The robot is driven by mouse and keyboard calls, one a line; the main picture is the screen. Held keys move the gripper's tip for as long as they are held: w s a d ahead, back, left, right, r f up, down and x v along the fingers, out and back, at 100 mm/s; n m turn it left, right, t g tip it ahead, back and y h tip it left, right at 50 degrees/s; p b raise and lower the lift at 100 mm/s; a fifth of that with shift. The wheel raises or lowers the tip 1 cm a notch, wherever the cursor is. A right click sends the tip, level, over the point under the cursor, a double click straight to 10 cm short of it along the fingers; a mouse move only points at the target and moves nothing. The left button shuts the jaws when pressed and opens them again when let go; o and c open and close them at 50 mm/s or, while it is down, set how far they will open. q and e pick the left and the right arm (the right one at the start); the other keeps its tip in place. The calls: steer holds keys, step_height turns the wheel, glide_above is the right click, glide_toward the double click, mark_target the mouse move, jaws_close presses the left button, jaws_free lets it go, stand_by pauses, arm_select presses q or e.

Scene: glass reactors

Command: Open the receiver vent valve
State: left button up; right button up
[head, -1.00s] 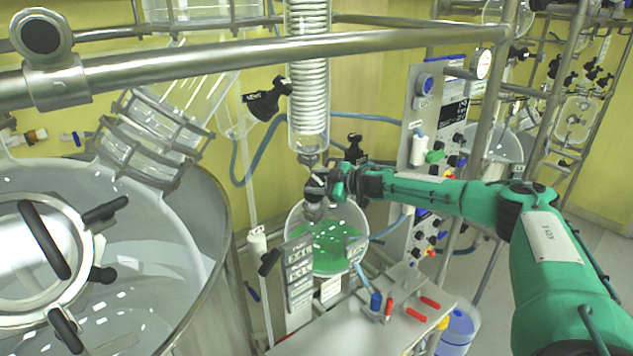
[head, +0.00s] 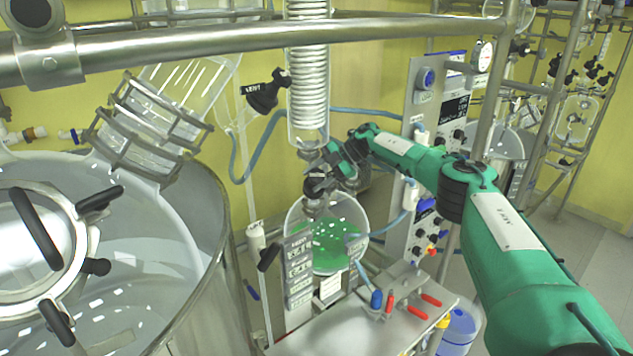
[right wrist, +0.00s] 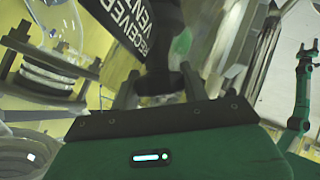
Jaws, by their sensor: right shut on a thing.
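The receiver flask (head: 327,245) with green liquid hangs below the coil condenser in the head view. My right gripper (head: 320,178) is at the fittings just above its neck. In the right wrist view, a black label (right wrist: 128,30) reads "RECEIVER VENT". The black handle of the receiver vent valve (right wrist: 165,60) stands between the fingers of my right gripper (right wrist: 158,92), which is shut on it. In the head view the gripper and dark wrist hide most of the valve, so its turn angle cannot be told. My left gripper is not in view.
The glass condenser (head: 308,80) rises right above the gripper. Another black vent valve (head: 265,92) is to its upper left. A control panel (head: 425,110) stands behind my forearm.

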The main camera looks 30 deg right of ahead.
steer(key=shift+f+n+g+b, duration=0.1)
steer(key=shift+n+g+b, duration=0.2)
steer(key=shift+n+g, duration=0.1)
stand_by(0.3)
steer(key=o, duration=1)
steer(key=shift+a, duration=0.1)
